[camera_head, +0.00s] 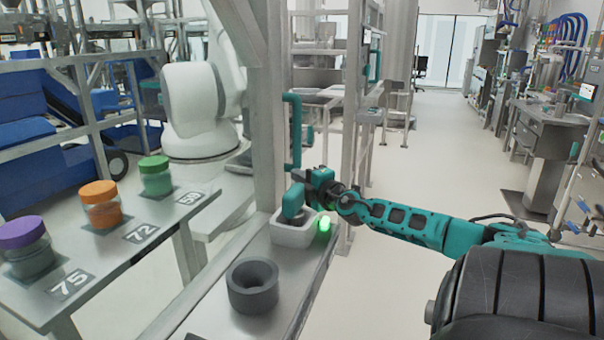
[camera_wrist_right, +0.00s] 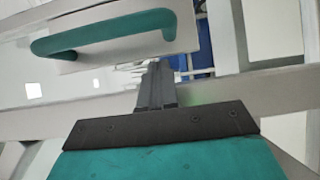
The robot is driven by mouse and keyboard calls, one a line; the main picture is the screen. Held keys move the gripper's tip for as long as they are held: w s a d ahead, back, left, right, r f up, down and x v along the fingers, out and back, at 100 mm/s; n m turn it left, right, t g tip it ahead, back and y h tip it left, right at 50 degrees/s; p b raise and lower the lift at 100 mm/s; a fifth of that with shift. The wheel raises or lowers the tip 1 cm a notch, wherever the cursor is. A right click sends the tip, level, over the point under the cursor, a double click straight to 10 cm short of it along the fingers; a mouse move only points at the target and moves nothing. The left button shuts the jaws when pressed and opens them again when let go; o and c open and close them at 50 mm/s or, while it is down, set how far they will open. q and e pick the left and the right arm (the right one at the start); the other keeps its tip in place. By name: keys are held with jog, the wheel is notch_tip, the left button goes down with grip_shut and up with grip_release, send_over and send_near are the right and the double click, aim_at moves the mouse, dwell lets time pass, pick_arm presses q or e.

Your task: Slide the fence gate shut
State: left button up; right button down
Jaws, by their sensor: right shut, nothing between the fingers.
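My right gripper (camera_head: 299,184) reaches in from the right to the fence post, just above a small white bin. In the right wrist view its dark fingers (camera_wrist_right: 156,84) are together with nothing between them. A teal bar handle (camera_head: 293,130) stands upright on the fence frame, just above my right gripper. The handle also shows in the right wrist view (camera_wrist_right: 105,32), beyond the fingers and to their left, apart from them. The fence gate's full outline is hard to make out. My left gripper is not in view.
The white bin (camera_head: 291,236) and a dark grey ring-shaped block (camera_head: 253,287) sit on a metal shelf (camera_head: 212,319). Jars with purple, orange and green lids stand on the left table (camera_head: 110,262). A white robot arm (camera_head: 199,110) stands behind.

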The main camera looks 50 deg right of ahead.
pick_arm(q)
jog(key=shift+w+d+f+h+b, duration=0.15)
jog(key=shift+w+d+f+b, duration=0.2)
jog(key=shift+b, duration=0.5)
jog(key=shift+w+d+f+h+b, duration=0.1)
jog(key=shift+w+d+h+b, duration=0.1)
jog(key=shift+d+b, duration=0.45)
pick_arm(e)
jog(key=shift+w+d, duration=0.55)
jog(key=shift+d, duration=0.35)
jog(key=shift+w+d, duration=0.5)
jog(key=shift+d, duration=0.4)
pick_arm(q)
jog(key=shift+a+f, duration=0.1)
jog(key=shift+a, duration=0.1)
